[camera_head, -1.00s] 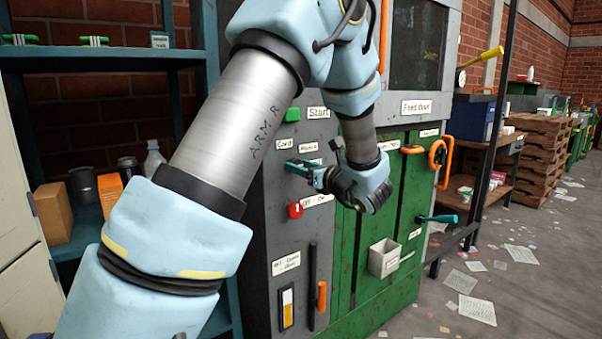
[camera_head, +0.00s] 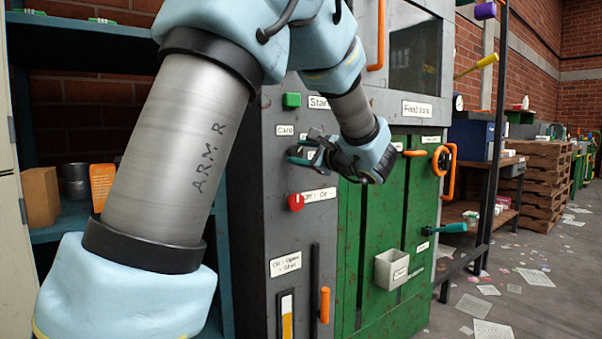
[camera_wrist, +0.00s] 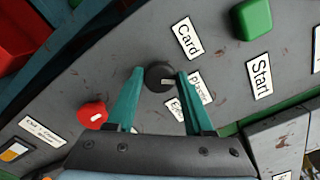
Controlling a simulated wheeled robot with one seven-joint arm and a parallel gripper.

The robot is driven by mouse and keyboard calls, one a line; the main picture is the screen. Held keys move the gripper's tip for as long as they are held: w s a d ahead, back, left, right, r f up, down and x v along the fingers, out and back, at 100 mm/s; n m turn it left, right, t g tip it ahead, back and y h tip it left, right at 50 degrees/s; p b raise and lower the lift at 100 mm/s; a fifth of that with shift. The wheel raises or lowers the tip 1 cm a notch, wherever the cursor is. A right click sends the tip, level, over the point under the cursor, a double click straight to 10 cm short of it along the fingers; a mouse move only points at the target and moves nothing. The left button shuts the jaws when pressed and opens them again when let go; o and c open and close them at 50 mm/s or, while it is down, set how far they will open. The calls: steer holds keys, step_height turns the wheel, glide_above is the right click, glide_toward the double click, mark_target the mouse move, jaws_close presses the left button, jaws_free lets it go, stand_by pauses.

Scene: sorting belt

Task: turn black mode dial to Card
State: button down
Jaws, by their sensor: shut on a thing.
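The black mode dial (camera_wrist: 158,78) sits on the grey panel in the wrist view, with a white pointer mark on its right side. The mark points away from the Card label (camera_wrist: 187,38), roughly toward the partly covered label (camera_wrist: 197,88) at its right. My gripper (camera_wrist: 158,75) has its teal fingers on either side of the dial and is shut on it. In the head view my gripper (camera_head: 302,154) is at the panel below the Card label (camera_head: 284,130); it hides the dial there.
A red knob (camera_wrist: 93,115) is close to my left finger in the wrist view. A green Start button (camera_wrist: 252,18) is at upper right.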

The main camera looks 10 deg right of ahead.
steer(key=n+b, duration=0.2)
steer(key=b, duration=0.1)
steer(key=f+n+b, duration=0.1)
steer(key=n+b, duration=0.1)
steer(key=b, duration=0.2)
steer(key=shift+n, duration=0.3)
steer(key=n+b, duration=0.2)
steer(key=b, duration=0.2)
steer(key=shift+r, duration=0.15)
steer(key=shift+r+n+b, duration=0.1)
steer(key=shift+n+b, duration=0.35)
steer(key=shift+n, duration=0.05)
steer(key=shift+r, duration=0.1)
steer(key=shift+c, duration=1.5)
jaws_free()
